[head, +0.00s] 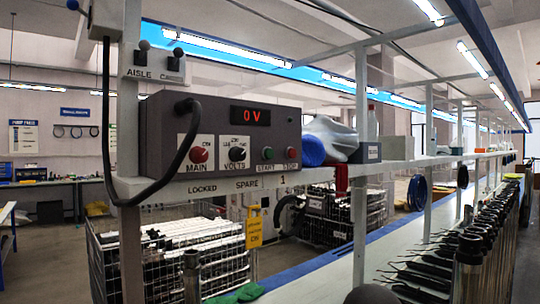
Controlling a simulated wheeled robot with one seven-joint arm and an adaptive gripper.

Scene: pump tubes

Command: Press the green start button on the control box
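The control box (215,115) is a dark grey box on the white shelf at the left. Its red display (251,116) reads "0 V". The green start button (267,153) is small and round, low on the front face, above a label that seems to read START. The red stop button (291,153) is just right of it. Left of them are a red MAIN knob (199,155) and a black VOLTS knob (237,154). I cannot see my gripper in the head view. Nothing covers the green button.
A black cable (104,130) loops at the box's left. A blue roll and grey bag (330,138) lie right of the box. White posts (360,215) hold the shelf. A wire basket of tubes (205,245) stands below. Many dark tubes (485,235) stand in a row at right.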

